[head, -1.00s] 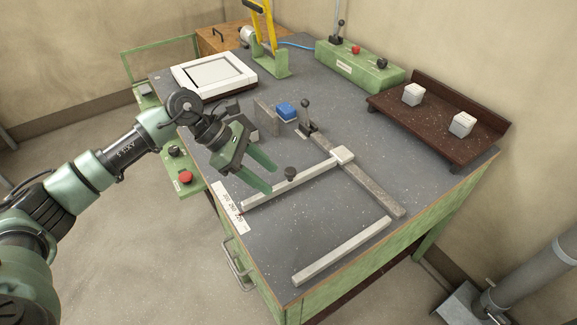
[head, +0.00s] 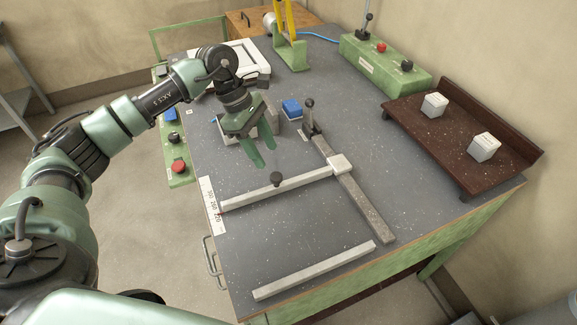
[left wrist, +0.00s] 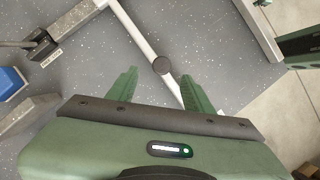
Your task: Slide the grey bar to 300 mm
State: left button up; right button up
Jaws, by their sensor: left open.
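A pale grey bar (head: 255,195) with a black knob (head: 277,179) lies across the bench. Its right end meets a pale block (head: 339,164) on a darker speckled rail (head: 366,208). Its left end touches a white scale strip (head: 210,205), whose small numbers I cannot read surely. My left gripper (head: 266,157) is open and empty, behind the knob in the head view, fingers pointing down. In the left wrist view the knob (left wrist: 162,65) lies just ahead of and between the open fingers (left wrist: 160,88), apart from them. The right gripper is not in view.
A loose pale bar (head: 315,271) lies near the front edge. A lever clamp (head: 309,118) and blue block (head: 291,108) stand behind the bar. A brown rack (head: 455,145) with two pale cubes stands right. A green control box (head: 385,66) is at the back.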

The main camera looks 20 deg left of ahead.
aim_at(276, 175)
pick_arm(q)
jog(key=x, duration=0.1)
jog(key=p+x, duration=0.1)
jog(key=x, duration=0.2)
jog(key=shift+s+f+p, duration=0.25)
jog(key=shift+s+p, duration=0.1)
jog(key=shift+p, duration=0.05)
jog(key=shift+x, duration=1.1)
jog(key=shift+w+d+f+p, duration=0.15)
jog(key=shift+w+f+p, duration=0.05)
jog(key=shift+f+p, duration=0.1)
jog(key=shift+f, duration=0.15)
grip_shut()
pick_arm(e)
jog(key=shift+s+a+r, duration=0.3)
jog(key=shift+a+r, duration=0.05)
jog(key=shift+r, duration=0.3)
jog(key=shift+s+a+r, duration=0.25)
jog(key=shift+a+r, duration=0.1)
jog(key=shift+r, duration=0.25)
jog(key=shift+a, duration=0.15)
